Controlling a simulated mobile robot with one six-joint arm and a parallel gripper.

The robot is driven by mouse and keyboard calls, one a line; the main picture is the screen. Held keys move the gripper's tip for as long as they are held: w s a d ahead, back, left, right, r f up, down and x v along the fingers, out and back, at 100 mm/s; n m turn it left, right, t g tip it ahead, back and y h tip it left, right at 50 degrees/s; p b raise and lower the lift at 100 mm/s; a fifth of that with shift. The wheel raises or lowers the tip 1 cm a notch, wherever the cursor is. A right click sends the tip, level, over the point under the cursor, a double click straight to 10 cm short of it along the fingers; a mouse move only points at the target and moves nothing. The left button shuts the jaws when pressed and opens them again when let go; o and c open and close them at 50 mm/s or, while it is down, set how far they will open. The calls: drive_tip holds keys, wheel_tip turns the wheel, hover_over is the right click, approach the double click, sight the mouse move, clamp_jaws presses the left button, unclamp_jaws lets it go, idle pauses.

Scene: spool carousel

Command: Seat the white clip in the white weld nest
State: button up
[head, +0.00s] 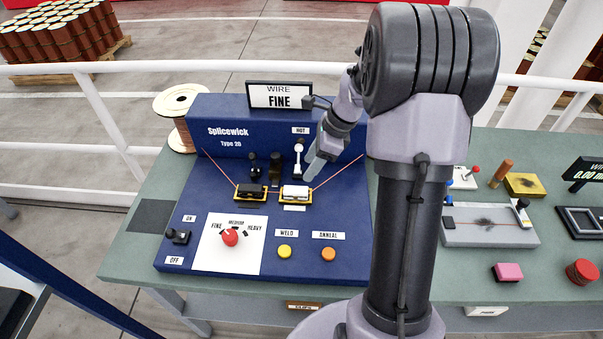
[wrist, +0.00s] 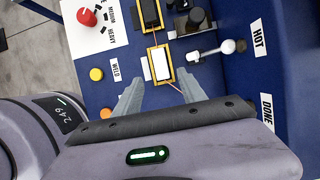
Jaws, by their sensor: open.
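The white clip (head: 295,191) lies in the yellow-framed white weld nest (head: 284,199) on the blue Splicewick machine. In the wrist view the white clip (wrist: 161,64) sits inside the yellow rim of the nest (wrist: 150,66); I cannot tell whether it is fully down. A thin copper wire runs to the nest from the right. My gripper (head: 312,160) is open and empty, above and just behind the nest to the right. In the wrist view the fingertips of my gripper (wrist: 161,88) stand apart, short of the clip, with nothing between them.
A black clip (head: 251,191) lies in a similar nest at left. A white-knobbed lever (head: 298,158) stands behind the white nest, close to my gripper, beside black levers (head: 276,166). A yellow button (head: 284,252), an orange button (head: 328,254) and a red knob (head: 230,237) are in front.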

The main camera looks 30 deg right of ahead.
drive_tip(key=s+a+r+n+t+h, duration=0.1)
drive_tip(key=s+a+r+n, duration=0.6)
drive_tip(key=a+r, duration=0.15)
drive_tip(key=s+a+r+n+t+h, duration=0.1)
drive_tip(key=s+a+r+n, duration=0.65)
drive_tip(key=a, duration=0.25)
drive_tip(key=s+a+n+t, duration=0.1)
drive_tip(key=s+a+n, duration=0.2)
drive_tip(key=s+n, duration=0.35)
wheel_tip(320, 180, down, 9)
drive_tip(key=b, duration=0.9)
drive_tip(key=shift+f+m, duration=0.15)
drive_tip(key=shift+m, duration=0.15)
drive_tip(key=shift+w, duration=0.1)
